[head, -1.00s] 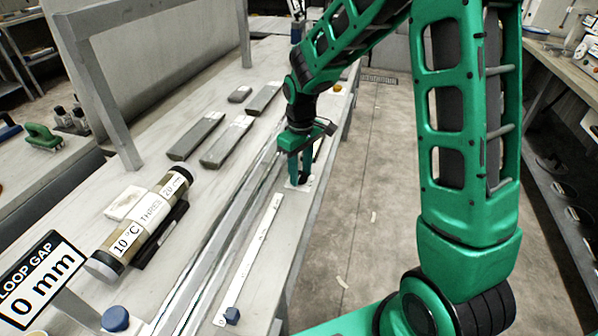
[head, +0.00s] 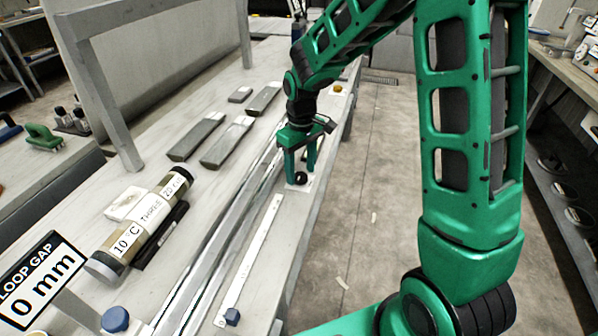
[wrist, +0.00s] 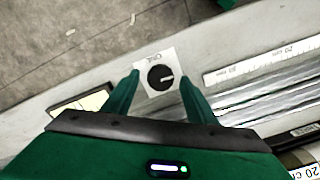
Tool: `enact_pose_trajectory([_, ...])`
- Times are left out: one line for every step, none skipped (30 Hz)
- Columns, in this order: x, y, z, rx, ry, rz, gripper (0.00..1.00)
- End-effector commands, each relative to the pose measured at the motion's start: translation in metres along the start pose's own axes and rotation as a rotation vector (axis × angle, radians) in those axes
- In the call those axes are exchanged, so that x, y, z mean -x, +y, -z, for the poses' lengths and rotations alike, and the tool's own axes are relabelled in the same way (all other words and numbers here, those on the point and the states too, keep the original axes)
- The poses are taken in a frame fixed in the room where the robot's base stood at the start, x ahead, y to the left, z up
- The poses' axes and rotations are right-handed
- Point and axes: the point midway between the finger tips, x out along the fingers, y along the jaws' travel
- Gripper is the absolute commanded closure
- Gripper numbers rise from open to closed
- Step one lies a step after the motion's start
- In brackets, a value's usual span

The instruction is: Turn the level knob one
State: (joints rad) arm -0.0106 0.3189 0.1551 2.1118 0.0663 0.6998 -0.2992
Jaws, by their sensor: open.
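A round black knob (wrist: 160,77) with a white pointer line sits on a white square plate (wrist: 156,61) on the bench. The pointer points to the right in the wrist view. The plate carries a small label that is too blurred to read surely. The knob also shows in the head view (head: 300,178), near the bench's right edge. My gripper (wrist: 157,92) is open, with one green finger on each side of the knob. The fingers look apart from it. In the head view my gripper (head: 299,170) points down over the plate.
Metal rails (head: 215,225) and a white ruler strip (head: 250,262) run along the bench beside the knob. A labelled cylinder (head: 140,225), a sign reading LOOP GAP 0 mm (head: 40,280) and several grey slabs (head: 196,136) lie further left. The floor is right of the bench.

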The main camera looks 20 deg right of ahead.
Motion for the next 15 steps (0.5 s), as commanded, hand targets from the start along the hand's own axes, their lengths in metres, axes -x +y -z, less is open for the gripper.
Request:
enact_pose_trajectory([0.008, 0.0, 0.001, 0.0, 0.004, -0.001, 0.48])
enact_pose_trajectory([0.013, 0.0, 0.001, 0.0, 0.004, -0.002, 0.48])
enact_pose_trajectory([0.02, 0.0, 0.001, 0.0, 0.004, -0.002, 0.48])
enact_pose_trajectory([0.026, 0.001, 0.001, 0.0, 0.005, -0.002, 0.48])
enact_pose_trajectory([0.032, 0.001, 0.001, 0.0, 0.004, -0.002, 0.48])
enact_pose_trajectory([0.04, 0.001, 0.002, 0.0, 0.006, -0.002, 0.48])
enact_pose_trajectory([0.045, 0.001, 0.001, -0.001, 0.004, -0.002, 0.48])
enact_pose_trajectory([0.051, 0.001, 0.002, -0.001, 0.005, -0.002, 0.48])
enact_pose_trajectory([0.058, 0.001, 0.002, -0.001, 0.004, -0.002, 0.48])
enact_pose_trajectory([0.064, 0.001, 0.002, -0.001, 0.005, -0.002, 0.48])
enact_pose_trajectory([0.068, 0.001, 0.002, -0.001, 0.004, -0.002, 0.48])
enact_pose_trajectory([0.074, 0.001, 0.002, -0.001, 0.004, -0.002, 0.48])
enact_pose_trajectory([0.078, 0.001, 0.002, -0.001, 0.003, -0.002, 0.48])
enact_pose_trajectory([0.082, 0.001, 0.002, -0.002, 0.002, -0.002, 0.48])
enact_pose_trajectory([0.086, 0.001, 0.002, -0.002, 0.003, -0.002, 0.48])
